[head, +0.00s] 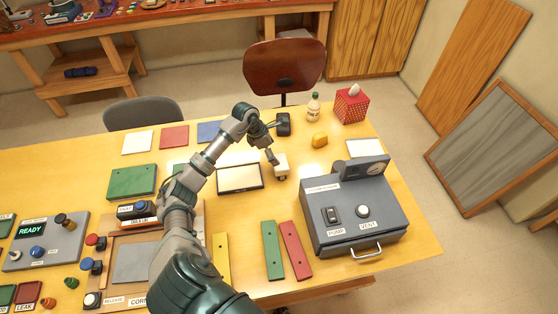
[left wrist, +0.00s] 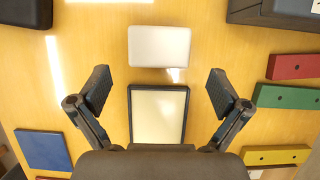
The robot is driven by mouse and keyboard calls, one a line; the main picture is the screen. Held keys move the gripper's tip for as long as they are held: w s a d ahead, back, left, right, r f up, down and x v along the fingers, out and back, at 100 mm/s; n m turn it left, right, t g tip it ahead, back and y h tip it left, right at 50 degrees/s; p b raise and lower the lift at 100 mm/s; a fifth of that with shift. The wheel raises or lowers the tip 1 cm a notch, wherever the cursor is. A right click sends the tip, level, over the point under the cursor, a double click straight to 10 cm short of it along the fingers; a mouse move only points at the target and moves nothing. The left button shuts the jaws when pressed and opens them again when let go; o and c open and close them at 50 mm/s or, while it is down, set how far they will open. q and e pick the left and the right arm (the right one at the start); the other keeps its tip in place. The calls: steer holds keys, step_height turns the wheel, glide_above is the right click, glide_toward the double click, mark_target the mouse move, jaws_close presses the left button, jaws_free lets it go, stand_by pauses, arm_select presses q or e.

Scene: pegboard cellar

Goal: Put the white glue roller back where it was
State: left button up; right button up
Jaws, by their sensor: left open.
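The white glue roller (head: 281,166) sits on the yellow table as a small white block with a small pale part at its near edge. In the left wrist view it is the white rounded block (left wrist: 160,46), lying ahead of the fingers. My left gripper (head: 278,141) is open and empty, its fingers spread apart beside and above the roller. In the left wrist view, the gripper (left wrist: 158,88) shows nothing held between its fingers. A dark-framed cream pad (head: 240,178) lies just left of the roller and apart from it. My right gripper is not in view.
A grey pump box (head: 355,222) stands at the right. Green (head: 271,250) and red (head: 296,250) bars lie in front. Bare table lies between the roller and the bars.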

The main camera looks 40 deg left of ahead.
arm_select(q)
steer(key=shift+v, duration=1.55)
